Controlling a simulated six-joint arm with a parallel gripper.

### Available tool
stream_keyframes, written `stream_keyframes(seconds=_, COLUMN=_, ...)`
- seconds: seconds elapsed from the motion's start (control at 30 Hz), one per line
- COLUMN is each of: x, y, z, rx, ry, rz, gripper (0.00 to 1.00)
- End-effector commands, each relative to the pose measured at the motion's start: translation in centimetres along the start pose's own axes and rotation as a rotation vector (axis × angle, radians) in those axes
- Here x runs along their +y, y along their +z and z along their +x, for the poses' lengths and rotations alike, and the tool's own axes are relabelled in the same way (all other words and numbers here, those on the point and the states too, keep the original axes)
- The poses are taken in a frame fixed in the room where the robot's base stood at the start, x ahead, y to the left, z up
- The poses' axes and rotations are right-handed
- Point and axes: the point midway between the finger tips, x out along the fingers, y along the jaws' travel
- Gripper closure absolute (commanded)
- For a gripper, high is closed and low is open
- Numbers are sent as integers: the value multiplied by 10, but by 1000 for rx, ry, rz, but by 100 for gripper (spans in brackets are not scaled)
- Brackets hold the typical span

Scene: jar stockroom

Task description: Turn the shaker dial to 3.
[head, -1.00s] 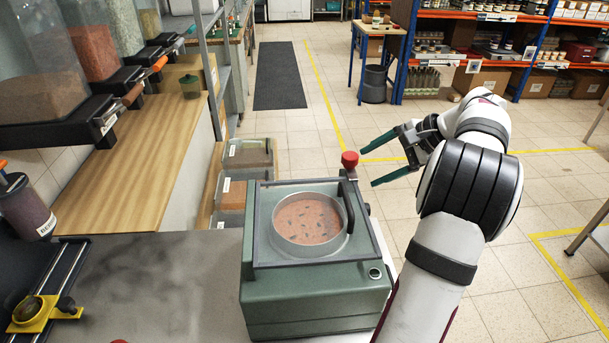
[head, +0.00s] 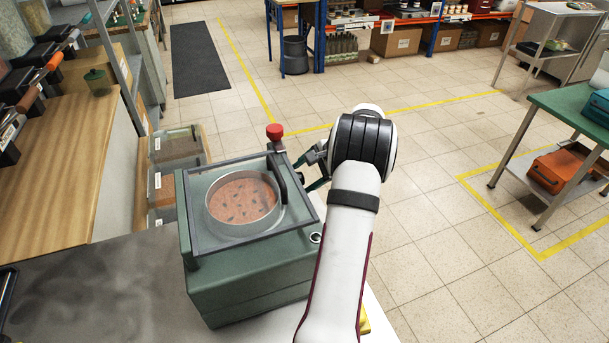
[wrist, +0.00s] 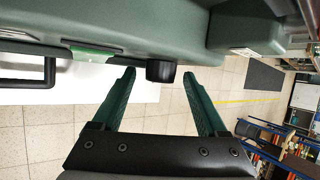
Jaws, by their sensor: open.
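The green shaker (head: 240,285) stands at the edge of the grey bench, with a round sieve (head: 209,214) of pinkish grains on top. In the wrist view, the shaker's side (wrist: 140,22) fills the top, and a short black knob (wrist: 160,71), apparently the dial, sticks out of it. My gripper (wrist: 159,78) is open, its green fingertips to either side of the knob with a gap at each side. No dial number or pointer can be read. In the head view, my gripper (head: 311,176) is at the shaker's right side, its fingers partly hidden.
A red knob (head: 274,132) and a black bar rise at the shaker's right rim. A black-framed part (wrist: 28,72) and a green label (wrist: 92,54) show left of the knob in the wrist view. Open tiled floor (head: 430,200) lies to the right.

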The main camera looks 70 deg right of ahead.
Motion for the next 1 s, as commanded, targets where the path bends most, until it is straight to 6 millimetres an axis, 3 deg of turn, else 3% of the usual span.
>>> stream_keyframes(seconds=0.23, x=0, y=0, z=1, rx=0, ry=0, rz=0, gripper=24)
stream_keyframes(seconds=0.27, x=0, y=0, z=1, rx=0, ry=0, rz=0, gripper=28)
stream_keyframes(seconds=0.67, x=0, y=0, z=1, rx=0, ry=0, rz=-1, gripper=100)
stream_keyframes(seconds=0.87, x=-2, y=1, z=1, rx=-7, ry=34, rz=11, gripper=100)
stream_keyframes(seconds=1.0, x=-6, y=0, z=3, rx=-14, ry=176, rz=70, gripper=100)
